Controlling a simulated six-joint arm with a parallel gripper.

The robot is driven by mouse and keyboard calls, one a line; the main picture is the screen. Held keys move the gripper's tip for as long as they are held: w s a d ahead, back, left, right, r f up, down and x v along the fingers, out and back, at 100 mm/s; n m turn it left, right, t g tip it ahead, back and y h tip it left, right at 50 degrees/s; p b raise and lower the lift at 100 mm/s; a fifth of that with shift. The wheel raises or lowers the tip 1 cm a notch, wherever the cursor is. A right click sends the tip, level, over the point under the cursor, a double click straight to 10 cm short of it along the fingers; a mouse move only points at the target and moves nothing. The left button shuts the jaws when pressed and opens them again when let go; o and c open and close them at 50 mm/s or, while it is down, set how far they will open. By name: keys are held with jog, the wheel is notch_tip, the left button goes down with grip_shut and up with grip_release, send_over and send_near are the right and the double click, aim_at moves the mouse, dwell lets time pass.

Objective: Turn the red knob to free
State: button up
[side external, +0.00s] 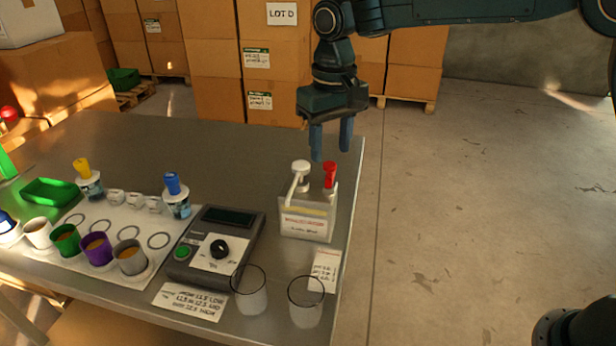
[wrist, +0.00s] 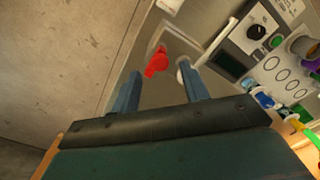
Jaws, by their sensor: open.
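The red knob (side external: 330,177) is a red pump-like head on top of a pale box (side external: 306,225) near the table's right edge. A white head (side external: 299,172) with a spout stands just left of it. My gripper (side external: 331,152) points down above the red knob, jaws open and empty. In the wrist view the red knob (wrist: 156,62) shows between and just beyond the two fingertips (wrist: 160,73). The white head (wrist: 181,72) is partly hidden by the right finger there. I cannot read which position the red knob is set to.
A grey device (side external: 214,245) with a black dial and green button stands left of the box. Two clear cups (side external: 306,303) and a printed card (side external: 326,270) are in front. Coloured cups and bottles fill the left side. The table's back middle (side external: 230,150) is clear.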

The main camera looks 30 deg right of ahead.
aim_at(331, 164)
notch_tip(331, 164, up, 11)
dwell(0.5)
dwell(0.3)
jog(key=s+d+r+t, duration=0.3)
jog(key=s+d, duration=0.8)
jog(key=s, duration=0.3)
jog(key=s+d+f+t, duration=0.1)
jog(key=s+d+f, duration=0.1)
jog(key=s+f, duration=0.3)
jog(key=s+d+f+t, duration=0.1)
jog(key=s+d+f, duration=0.2)
jog(key=s, duration=0.7)
jog(key=shift+d+f+t, duration=0.3)
jog(key=shift+d+f, duration=0.05)
jog(key=shift+f, duration=0.6)
